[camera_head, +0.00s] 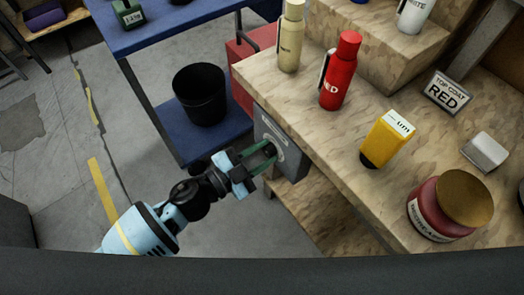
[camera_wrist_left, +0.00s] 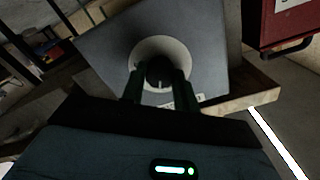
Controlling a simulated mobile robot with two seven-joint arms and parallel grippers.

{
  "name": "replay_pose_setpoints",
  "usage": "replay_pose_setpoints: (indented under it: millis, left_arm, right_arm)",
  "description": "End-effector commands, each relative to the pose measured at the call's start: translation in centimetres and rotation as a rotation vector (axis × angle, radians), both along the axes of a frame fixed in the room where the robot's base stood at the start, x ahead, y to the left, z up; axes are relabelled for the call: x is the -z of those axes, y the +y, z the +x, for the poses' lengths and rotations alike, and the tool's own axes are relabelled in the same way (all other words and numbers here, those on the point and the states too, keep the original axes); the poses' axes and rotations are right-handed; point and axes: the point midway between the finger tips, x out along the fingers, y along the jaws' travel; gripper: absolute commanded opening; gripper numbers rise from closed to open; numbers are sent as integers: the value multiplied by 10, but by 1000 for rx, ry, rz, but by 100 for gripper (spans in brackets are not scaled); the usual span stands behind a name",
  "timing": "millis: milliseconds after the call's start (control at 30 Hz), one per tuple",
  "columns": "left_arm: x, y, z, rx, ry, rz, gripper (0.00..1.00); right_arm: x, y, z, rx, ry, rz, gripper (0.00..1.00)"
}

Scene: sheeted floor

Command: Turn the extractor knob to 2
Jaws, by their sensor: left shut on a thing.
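The extractor control box (camera_head: 288,154) is a grey box fixed to the side of the wooden bench, below its top. It also shows in the left wrist view (camera_wrist_left: 205,50), with a pale round dial plate (camera_wrist_left: 160,42) and a dark knob (camera_wrist_left: 160,73) at its middle. A light mark shows on the lower part of the knob. My left gripper (camera_head: 266,155) reaches the box from the left, its fingers shut on the knob, one on each side in the wrist view (camera_wrist_left: 159,90). The dial's numbers cannot be read. My right gripper is not in view.
The bench top (camera_head: 325,130) carries a red bottle (camera_head: 341,70), a cream bottle (camera_head: 290,36), a yellow container (camera_head: 387,138), a red jar (camera_head: 449,205) and a "TOP COAT RED" sign (camera_head: 447,92). A blue shelf unit (camera_head: 165,85) holds a black bin (camera_head: 200,94). Floor at left is mostly clear.

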Motion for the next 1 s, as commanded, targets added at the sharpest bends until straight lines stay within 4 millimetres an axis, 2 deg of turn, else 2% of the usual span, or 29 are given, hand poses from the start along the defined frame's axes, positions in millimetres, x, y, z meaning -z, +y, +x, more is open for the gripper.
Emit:
replay_pose_setpoints:
  millis: [167, 600, 1000]
  left_arm:
    - [0, 0, 0, -1, -136, 100, 7]
    - [0, 0, 0, -1, -473, 344, 7]
    - [1, 0, 0, -1, -707, 515, 7]
  right_arm:
    - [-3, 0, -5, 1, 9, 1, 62]
    - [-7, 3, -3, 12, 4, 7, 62]
    - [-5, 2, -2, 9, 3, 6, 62]
